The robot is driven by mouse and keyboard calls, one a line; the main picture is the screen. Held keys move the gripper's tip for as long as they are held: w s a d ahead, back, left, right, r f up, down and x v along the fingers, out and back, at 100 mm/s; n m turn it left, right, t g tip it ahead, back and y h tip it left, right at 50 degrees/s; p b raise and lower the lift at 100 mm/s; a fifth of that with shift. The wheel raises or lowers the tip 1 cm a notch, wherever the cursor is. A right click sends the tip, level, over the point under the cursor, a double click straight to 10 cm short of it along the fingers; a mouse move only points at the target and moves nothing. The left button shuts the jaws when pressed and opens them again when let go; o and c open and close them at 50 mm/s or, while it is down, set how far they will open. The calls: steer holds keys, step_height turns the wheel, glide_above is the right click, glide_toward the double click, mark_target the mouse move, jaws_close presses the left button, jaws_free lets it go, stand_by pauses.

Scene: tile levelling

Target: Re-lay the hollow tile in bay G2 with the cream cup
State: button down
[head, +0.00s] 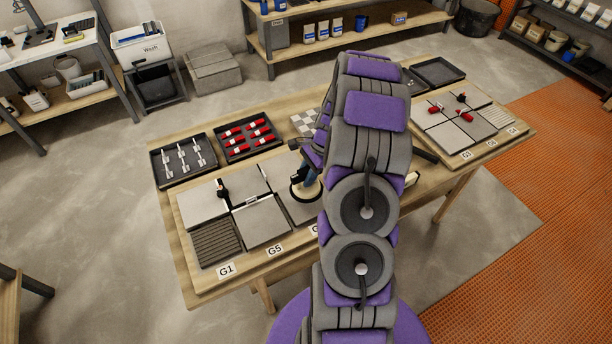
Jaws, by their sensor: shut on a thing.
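My gripper (312,160) is largely behind my purple and grey arm, over the left tile board. It is shut on the blue handle of a suction cup (304,188), which shows a pale cream face and a dark ring. The cup is on or just above a grey tile (297,208) right of the middle of the board; contact is unclear. Labels G1 (226,270) and G5 (274,249) are readable on the front edge. A third label is cut off by my arm, so I cannot make out bay G2 or its hollow tile.
Trays of silver clips (157,172) and red wedges (219,150) stand behind the board. A second tile board (440,146) with red pieces lies to the right, and a dark tray (439,70) behind it.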

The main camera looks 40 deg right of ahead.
steer(key=shift+f+b, duration=1.85)
steer(key=shift+f, duration=0.85)
steer(key=shift+f, duration=0.1)
steer(key=c, duration=0.8)
jaws_free()
steer(key=p+v, duration=0.3)
steer(key=v, duration=1.4)
steer(key=shift+d+p, duration=0.2)
steer(key=shift+p, duration=0.1)
